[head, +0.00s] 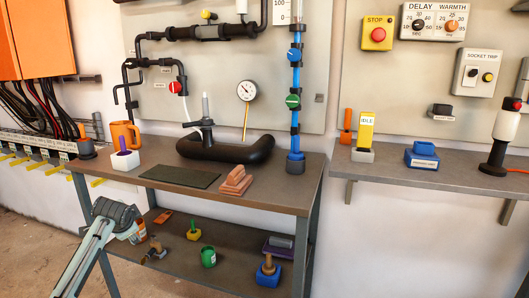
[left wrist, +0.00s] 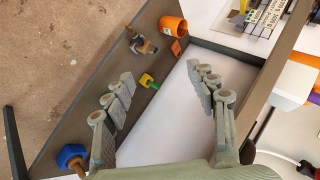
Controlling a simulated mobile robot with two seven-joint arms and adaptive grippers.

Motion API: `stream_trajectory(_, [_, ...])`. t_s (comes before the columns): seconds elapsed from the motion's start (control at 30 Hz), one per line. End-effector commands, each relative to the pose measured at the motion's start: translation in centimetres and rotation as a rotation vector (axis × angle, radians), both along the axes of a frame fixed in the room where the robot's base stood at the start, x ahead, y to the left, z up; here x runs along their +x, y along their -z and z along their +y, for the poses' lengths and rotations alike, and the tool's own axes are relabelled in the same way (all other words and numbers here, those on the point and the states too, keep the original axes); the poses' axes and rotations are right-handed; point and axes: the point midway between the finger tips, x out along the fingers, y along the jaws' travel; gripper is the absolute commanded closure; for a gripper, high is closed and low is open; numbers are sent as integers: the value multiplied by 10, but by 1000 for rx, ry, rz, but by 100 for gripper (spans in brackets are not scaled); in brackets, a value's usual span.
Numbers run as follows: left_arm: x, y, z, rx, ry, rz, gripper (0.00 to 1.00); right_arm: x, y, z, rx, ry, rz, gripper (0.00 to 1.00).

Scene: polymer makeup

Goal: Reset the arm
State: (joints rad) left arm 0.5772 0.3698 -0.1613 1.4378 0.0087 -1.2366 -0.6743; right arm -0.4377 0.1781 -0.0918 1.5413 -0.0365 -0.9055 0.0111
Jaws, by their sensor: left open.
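My left arm (head: 92,250) comes in at the lower left of the head view, raised in front of the workbench's left legs. Its bent grey joint shows near the lower shelf's left end; the fingers cannot be made out there. In the left wrist view my left gripper (left wrist: 166,103) is open, its two grey jointed fingers spread wide apart. Nothing is between the fingers but a pale surface behind them. My right arm and gripper do not show in either view.
The workbench top (head: 220,205) holds an orange mug (head: 125,134), a black curved pipe (head: 225,149) and a brown block (head: 235,181). Its lower shelf (head: 224,277) carries several small tools, including a blue-based one (head: 268,274). A wall shelf (head: 440,176) stands at right.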

Motion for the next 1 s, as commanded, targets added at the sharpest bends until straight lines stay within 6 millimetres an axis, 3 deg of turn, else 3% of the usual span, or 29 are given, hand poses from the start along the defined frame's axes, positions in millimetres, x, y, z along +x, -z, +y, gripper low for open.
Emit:
stream_trajectory(0.03, [-6, 23, 10, -24, -29, 39, 43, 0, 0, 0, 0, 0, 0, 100])
stream_trajectory(0.13, [-20, 61, 28, -67, -85, 101, 43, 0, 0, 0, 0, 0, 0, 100])
stream_trajectory(0.2, [1, 37, 24, -146, -154, -53, 43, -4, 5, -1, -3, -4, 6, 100])
stream_trajectory(0.47, [44, -17, 16, -501, -336, -474, 43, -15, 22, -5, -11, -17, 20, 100])
stream_trajectory(0.5, [35, 8, 12, -504, -343, -442, 43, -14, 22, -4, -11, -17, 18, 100])
stream_trajectory(0.77, [-31, 126, -12, -497, -366, -269, 43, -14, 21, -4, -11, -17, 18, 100])
stream_trajectory(0.87, [-71, 181, -23, -497, -379, -184, 43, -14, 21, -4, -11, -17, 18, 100])
stream_trajectory(1.0, [-143, 258, -41, -496, -403, -53, 43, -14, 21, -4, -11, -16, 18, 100])
